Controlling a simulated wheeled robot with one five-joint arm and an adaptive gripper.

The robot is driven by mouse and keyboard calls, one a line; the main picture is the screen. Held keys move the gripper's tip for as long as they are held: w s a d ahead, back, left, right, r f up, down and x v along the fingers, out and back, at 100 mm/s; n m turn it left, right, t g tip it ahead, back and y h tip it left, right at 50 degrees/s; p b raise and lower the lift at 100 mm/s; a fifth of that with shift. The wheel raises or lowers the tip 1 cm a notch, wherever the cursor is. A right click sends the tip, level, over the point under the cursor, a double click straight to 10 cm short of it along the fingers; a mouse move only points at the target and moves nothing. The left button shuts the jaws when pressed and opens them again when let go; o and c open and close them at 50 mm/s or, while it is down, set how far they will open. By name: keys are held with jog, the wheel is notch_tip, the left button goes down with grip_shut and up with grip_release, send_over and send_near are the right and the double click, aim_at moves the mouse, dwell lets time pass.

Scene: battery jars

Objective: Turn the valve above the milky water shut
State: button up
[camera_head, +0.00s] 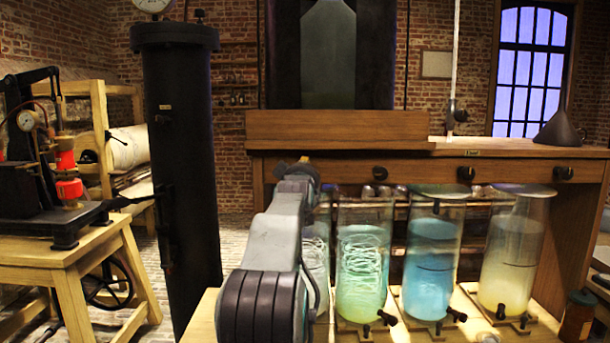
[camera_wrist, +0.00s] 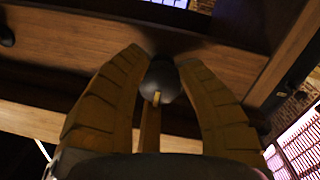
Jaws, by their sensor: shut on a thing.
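Glass jars stand in a row below the bench front in the head view. The leftmost jar (camera_head: 318,250) has pale, greyish contents and is partly hidden by my arm. The rightmost jar (camera_head: 512,250) holds cloudy, pale yellowish liquid; I cannot tell which is meant by milky. My gripper (camera_head: 303,168) is at the bench front above the leftmost jar. In the wrist view my gripper (camera_wrist: 162,62) is shut on a dark round valve knob (camera_wrist: 160,80) with a yellow mark, one finger on each side. The head view hides this knob.
Other dark knobs sit on the bench front (camera_head: 420,168), above the green jar (camera_head: 362,280), the blue jar (camera_head: 428,265) and the rightmost jar. A tall black cylinder (camera_head: 180,150) stands left. A funnel (camera_head: 558,130) is on the bench top.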

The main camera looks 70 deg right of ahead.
jog(key=o, duration=1.2)
jog(key=shift+s, duration=0.1)
jog(key=v, duration=1.2)
